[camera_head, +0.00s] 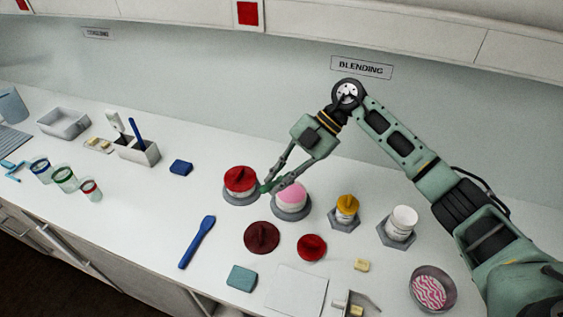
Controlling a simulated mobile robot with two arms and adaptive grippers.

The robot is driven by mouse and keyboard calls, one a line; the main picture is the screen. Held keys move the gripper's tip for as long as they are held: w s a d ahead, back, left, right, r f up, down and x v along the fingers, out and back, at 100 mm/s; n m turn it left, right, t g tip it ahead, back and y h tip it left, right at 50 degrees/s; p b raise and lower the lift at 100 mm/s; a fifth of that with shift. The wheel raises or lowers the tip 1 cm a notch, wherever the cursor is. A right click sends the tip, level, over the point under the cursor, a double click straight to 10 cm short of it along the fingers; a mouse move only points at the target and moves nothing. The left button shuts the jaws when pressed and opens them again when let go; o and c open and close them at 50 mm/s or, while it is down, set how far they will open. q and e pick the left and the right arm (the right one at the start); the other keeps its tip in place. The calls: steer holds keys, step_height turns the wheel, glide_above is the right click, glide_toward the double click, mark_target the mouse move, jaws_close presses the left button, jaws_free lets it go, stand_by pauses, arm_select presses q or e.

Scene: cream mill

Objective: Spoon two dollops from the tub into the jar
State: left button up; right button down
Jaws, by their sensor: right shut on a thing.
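The open tub (291,208) has a rounded pink fill and sits on a grey base. The open white jar (401,221) stands upright on a grey base to its right, and its inside is hard to see. My right gripper (271,187) is just left of the pink fill, pointing down. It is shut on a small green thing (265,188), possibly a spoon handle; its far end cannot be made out. I cannot tell if it touches the tub. A dark red lid (262,238) and a smaller red lid (311,247) lie in front. My left gripper is not in view.
A red-lidded tub (240,181) stands close left of my gripper. The counter at centre left is mostly clear.

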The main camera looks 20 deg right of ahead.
steer(key=m+t, duration=0.1)
steer(key=m, duration=0.1)
steer(key=w+d+m+t+y, duration=0.1)
steer(key=t, duration=0.1)
steer(key=shift+w+r+m+p, duration=0.15)
steer(key=shift+m+p, duration=0.15)
steer(key=shift+m, duration=0.1)
steer(key=shift+w+d+m+t, duration=0.15)
steer(key=shift+w+m+t, duration=0.2)
steer(key=shift+m+t, duration=0.25)
steer(key=shift+w+m+t, duration=0.3)
steer(key=shift+m+t, duration=0.1)
steer(key=shift+m, duration=0.1)
steer(key=shift+w+f, duration=0.1)
steer(key=shift+f, duration=0.3)
step_height(320, 180, down, 4)
steer(key=b, duration=0.4)
steer(key=shift+r+b, duration=0.1)
steer(key=shift+b, duration=0.2)
steer(key=shift+d+f+b, duration=0.1)
steer(key=shift+f+b, duration=0.3)
steer(key=shift+f, duration=1.4)
steer(key=shift+r, duration=0.15)
step_height(320, 180, up, 6)
steer(key=p, duration=0.7)
steer(key=shift+r, duration=0.15)
